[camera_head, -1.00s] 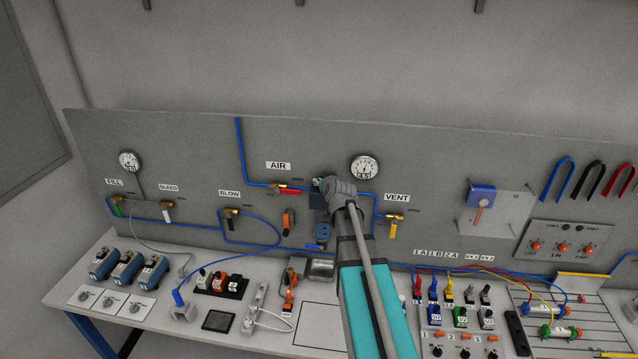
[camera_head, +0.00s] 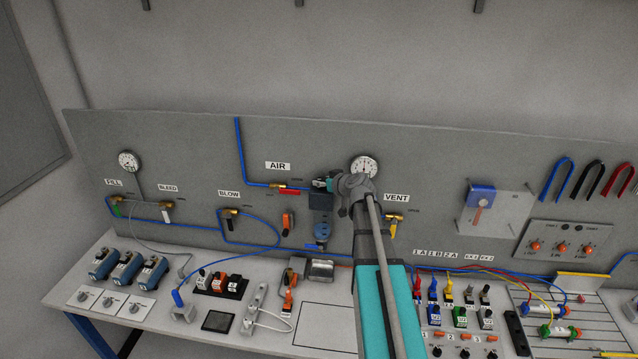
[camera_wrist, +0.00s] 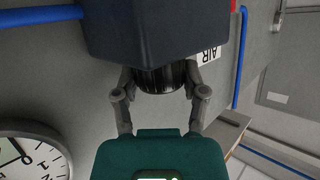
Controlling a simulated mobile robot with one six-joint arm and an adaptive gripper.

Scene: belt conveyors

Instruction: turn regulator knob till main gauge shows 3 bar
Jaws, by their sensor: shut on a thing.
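The regulator (camera_head: 321,207) is a dark block on the upright panel under the AIR label. It also shows in the wrist view (camera_wrist: 155,30) as a large dark body. Its black ribbed knob (camera_wrist: 160,78) sits between the two fingers of my gripper (camera_wrist: 161,88), which are shut on it from both sides. In the head view my gripper (camera_head: 328,183) reaches the regulator's top from the right. The main gauge (camera_head: 365,163) is a round white dial, its lower edge covered by my wrist. Part of its face (camera_wrist: 30,158) shows in the wrist view; the reading cannot be made out.
A red-handled AIR valve (camera_head: 290,191) is close left of the regulator. A yellow-handled VENT valve (camera_head: 392,228) is right of my arm. Blue tubing runs along the panel. A blue-grey bowl (camera_head: 321,233) hangs below the regulator. The bench holds connectors and switches.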

